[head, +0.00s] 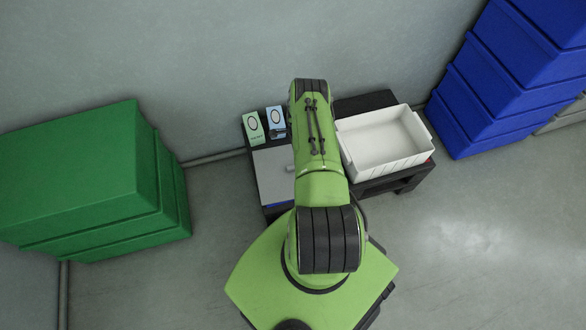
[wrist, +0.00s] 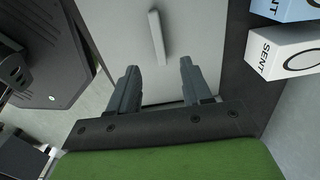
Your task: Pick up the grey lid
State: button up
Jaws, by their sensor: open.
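The grey lid (head: 270,178) is a flat light-grey panel on the left part of the dark table, with a small bar handle (head: 290,168) on it. My arm covers its right side in the head view. In the wrist view the lid (wrist: 200,45) fills the upper middle, and its raised bar handle (wrist: 157,38) stands just beyond my fingertips. My gripper (wrist: 158,70) is open and empty, its two fingers spread to either side of the handle's line. The gap between fingers and lid is hard to judge. My arm mostly hides the gripper in the head view.
Two small cartons, one green and white (head: 253,128) and one blue and white (head: 276,121), stand behind the lid. An empty white bin (head: 385,150) sits on the table's right. Green crates (head: 80,180) stand at left, blue crates (head: 510,70) at right.

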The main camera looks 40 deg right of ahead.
notch_tip(320, 180, down, 7)
jog(key=shift+f+b, duration=0.1)
jog(key=shift+b, duration=1.15)
notch_tip(320, 180, down, 5)
jog(key=b, duration=0.2)
jog(key=shift+s+b, duration=0.15)
jog(key=shift+b, duration=0.15)
grip_shut()
